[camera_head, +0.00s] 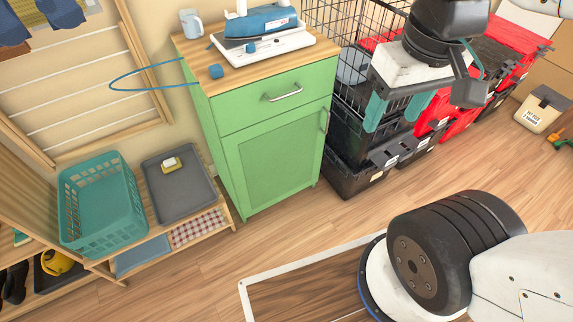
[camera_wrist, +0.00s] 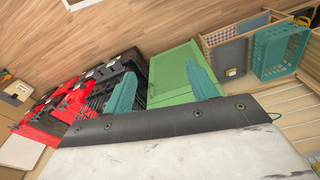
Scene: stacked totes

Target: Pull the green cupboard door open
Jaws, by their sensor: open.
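The green cupboard (camera_head: 226,150) stands against the wall in the head view. Its door (camera_head: 268,150) looks closed below a closed drawer (camera_head: 250,102). The door has an upright metal handle (camera_head: 325,120) near its right edge. The drawer has a horizontal metal handle (camera_head: 284,92). My gripper (camera_head: 398,112) is open, with two teal fingers apart and nothing seen between them. In the head view it appears right of the cupboard, apart from the door handle. In the wrist view the green cupboard (camera_wrist: 170,72) lies beyond and between the fingers; I cannot make out the door handle there.
Stacked black totes (camera_head: 350,150) and red totes (camera_head: 505,45) stand right of the cupboard, with a wire basket (camera_head: 345,40) above. A blue iron (camera_head: 258,20) rests on the cupboard top. A low bench holds a teal laundry basket (camera_head: 100,210). Wooden floor (camera_head: 300,215) before the cupboard is clear.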

